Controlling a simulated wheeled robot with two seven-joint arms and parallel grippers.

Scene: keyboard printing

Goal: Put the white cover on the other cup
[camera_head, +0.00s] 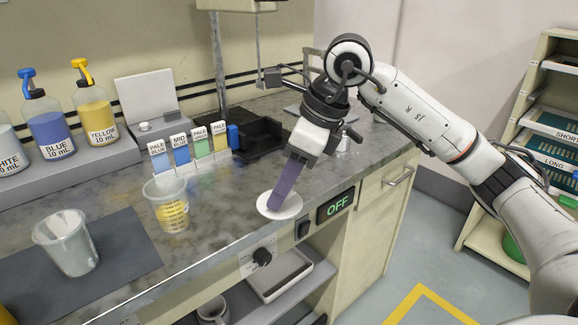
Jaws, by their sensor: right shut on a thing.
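My right gripper (303,152) is shut on the upper end of a purple bar (288,183). The bar slants down to a round white cover (266,208) at the front edge of the counter. I cannot tell whether the bar and cover are joined, or whether the cover rests on the counter or hangs just above it. A clear cup with yellow contents (170,212) stands upright left of the cover, with an open top. A second clear cup (66,245), which looks empty, stands further left on a dark mat. My left gripper is not in view.
Blue and yellow pump bottles (50,130) stand on a raised shelf at the back left. Several labelled colour cards (185,150) stand behind the cups. A black tray (262,138) lies behind the cover. The counter (225,205) between the yellow-filled cup and the cover is clear.

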